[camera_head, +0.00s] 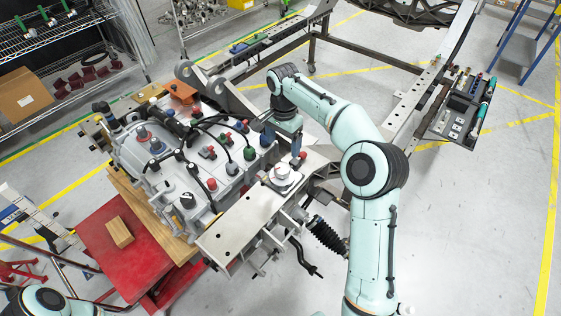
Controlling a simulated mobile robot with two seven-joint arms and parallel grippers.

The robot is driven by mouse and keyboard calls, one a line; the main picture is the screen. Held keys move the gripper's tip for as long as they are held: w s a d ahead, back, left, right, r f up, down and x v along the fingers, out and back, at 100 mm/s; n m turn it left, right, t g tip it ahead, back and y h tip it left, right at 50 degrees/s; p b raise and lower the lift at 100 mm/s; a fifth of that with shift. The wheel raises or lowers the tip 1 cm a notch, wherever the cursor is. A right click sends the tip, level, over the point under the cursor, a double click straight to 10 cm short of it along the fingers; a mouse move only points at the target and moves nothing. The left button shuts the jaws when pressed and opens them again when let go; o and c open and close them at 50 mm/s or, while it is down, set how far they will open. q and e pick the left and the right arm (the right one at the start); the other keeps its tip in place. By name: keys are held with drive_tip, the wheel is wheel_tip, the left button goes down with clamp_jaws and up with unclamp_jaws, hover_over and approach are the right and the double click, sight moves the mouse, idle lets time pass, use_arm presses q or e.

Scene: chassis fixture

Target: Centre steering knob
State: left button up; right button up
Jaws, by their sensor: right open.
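A round white part with a red mark, which looks like the steering knob (281,175), sits on the far end of the light metal plate (240,222) at the front of the chassis fixture. My right gripper (283,148) points down just above and behind the round part. Its fingers are apart, and nothing shows between them. I cannot tell whether a finger touches the part or how the knob is turned. My left arm shows only as a piece at the bottom left corner, and its gripper is out of the frame.
A grey housing (165,160) with several coloured caps and black hoses stands left of the gripper. A red table (110,228) with a wooden block (119,232) is at lower left. A tool tray (463,112) hangs at right. The floor at lower right is clear.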

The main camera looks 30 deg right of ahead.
sight(282, 167)
drive_tip(key=f, duration=1.1)
drive_tip(key=shift+w, duration=0.25)
drive_tip(key=shift+r, duration=0.1)
drive_tip(key=c, duration=1.1)
